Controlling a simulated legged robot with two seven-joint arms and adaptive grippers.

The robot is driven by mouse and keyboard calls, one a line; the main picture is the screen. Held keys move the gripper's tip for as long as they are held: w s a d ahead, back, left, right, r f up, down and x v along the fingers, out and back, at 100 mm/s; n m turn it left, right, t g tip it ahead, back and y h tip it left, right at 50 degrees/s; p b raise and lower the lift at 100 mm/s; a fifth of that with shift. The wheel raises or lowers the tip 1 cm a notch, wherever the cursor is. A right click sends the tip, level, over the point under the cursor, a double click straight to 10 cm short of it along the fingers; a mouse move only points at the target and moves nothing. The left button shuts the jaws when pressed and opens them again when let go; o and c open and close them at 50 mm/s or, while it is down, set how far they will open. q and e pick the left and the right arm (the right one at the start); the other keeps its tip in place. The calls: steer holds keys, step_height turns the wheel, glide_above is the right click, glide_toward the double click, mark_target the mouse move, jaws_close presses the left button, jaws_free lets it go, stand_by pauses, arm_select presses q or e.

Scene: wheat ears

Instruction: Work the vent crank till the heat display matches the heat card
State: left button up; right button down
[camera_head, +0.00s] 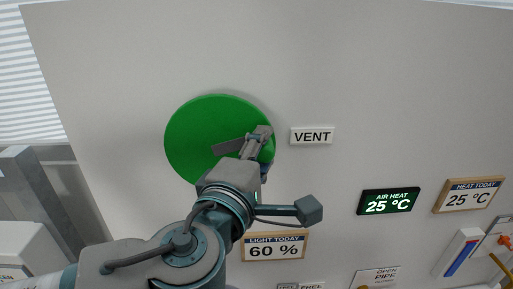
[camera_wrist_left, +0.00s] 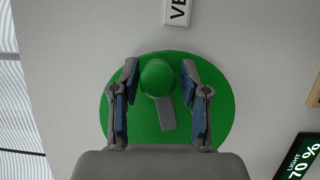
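The vent crank is a green disc (camera_head: 205,130) on the pale wall with a grey crank arm (camera_head: 230,146). In the left wrist view, the disc (camera_wrist_left: 222,105), the grey arm (camera_wrist_left: 167,114) and a round green knob (camera_wrist_left: 157,77) show. My left gripper (camera_head: 262,134) is in front of the disc's right side. Its fingers (camera_wrist_left: 159,68) stand open on either side of the knob, with a gap at each side. The heat display (camera_head: 389,201) reads 25 °C. The heat card (camera_head: 469,195) reads 25 °C. The right gripper is out of view.
A VENT label (camera_head: 312,136) is on the wall right of the disc. A light card (camera_head: 275,247) reads 60 %, and a light display (camera_wrist_left: 298,160) reads 70 %. An open pipe sign (camera_head: 376,279) and a white panel with a blue strip (camera_head: 459,252) are at lower right.

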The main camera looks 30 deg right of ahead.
arm_select(q)
steer(key=shift+d, duration=0.25)
steer(key=v, duration=1.1)
steer(key=shift+s, duration=0.3)
